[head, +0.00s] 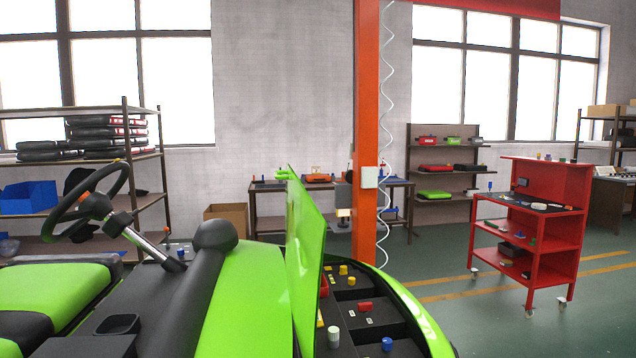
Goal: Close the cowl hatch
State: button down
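The cowl hatch (304,262) is a bright green panel seen nearly edge-on in the head view. It stands raised, close to upright, on the green cart front. To its right the black cowl compartment (390,324) lies open, with several small coloured caps and parts in it, among them a yellow one (343,270), a red one (365,307) and a blue one (387,344). The green cowl (245,300) continues to the left of the hatch. The hatch's hinge cannot be made out. My gripper is not in view.
The steering wheel (85,203) and green seat (50,300) are at the left. An orange post (366,130) with a coiled cable rises behind the cart. A red trolley (535,225) stands at the right. Green floor (480,325) is free between trolley and cart.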

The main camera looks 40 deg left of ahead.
aim_at(305, 228)
jog(key=k, duration=1.65)
jog(key=u, duration=1.75)
jog(key=i, duration=1)
jog(key=z, duration=0.05)
